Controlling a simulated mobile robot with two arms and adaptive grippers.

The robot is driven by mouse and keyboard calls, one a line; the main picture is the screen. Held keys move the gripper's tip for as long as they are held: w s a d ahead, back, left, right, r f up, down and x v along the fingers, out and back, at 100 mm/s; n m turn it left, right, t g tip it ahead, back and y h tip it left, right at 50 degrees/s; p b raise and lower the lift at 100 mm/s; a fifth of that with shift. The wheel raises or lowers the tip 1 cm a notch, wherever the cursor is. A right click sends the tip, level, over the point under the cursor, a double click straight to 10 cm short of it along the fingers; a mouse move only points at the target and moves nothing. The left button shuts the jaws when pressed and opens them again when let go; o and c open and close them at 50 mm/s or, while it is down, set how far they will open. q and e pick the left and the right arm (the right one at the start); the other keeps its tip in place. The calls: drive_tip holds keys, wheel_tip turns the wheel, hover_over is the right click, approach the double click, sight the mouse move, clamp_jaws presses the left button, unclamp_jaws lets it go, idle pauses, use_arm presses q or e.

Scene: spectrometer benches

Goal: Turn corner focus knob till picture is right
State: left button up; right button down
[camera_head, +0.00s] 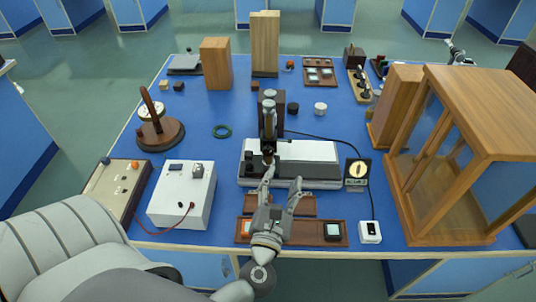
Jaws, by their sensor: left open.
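The instrument (268,112), with a dark column and a grey upright tube, stands on a wide pale base (310,152) in the middle of the bench. Small dark parts sit at the base's front left corner; I cannot tell which is the focus knob. A small dark display (357,170) with a bright oval picture stands right of the base. My left gripper (282,180) is open, its fingers spread and pointing at the base's front edge. Nothing shows between them. I cannot tell whether a finger touches the base. My right gripper is out of view.
A brown tray (313,239) with coloured squares lies under my left gripper. A white box (181,195) with a red lead stands left. A wood-framed glass case (470,165) fills the right. A cable runs near the display.

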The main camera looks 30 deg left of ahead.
sight(268, 153)
use_arm(q)
drive_tip(key=w+a+n+p, duration=0.1)
drive_tip(key=w+a, duration=0.1)
drive_tip(key=w+a+f+n+g+y+p, duration=0.1)
drive_tip(key=w+a+n, duration=0.1)
drive_tip(key=a, duration=0.1)
drive_tip(key=w+a+n+g+y+p, duration=0.1)
drive_tip(key=w+a+n, duration=0.1)
drive_tip(key=a, duration=0.1)
drive_tip(key=shift+w+a+f+p, duration=0.1)
drive_tip(key=shift+w+f+p, duration=0.1)
drive_tip(key=shift+f+p, duration=0.15)
drive_tip(key=shift+w+a+f+g+y, duration=0.15)
drive_tip(key=shift+w+a+g+y, duration=0.2)
drive_tip(key=shift+w, duration=0.25)
drive_tip(key=c, duration=1)
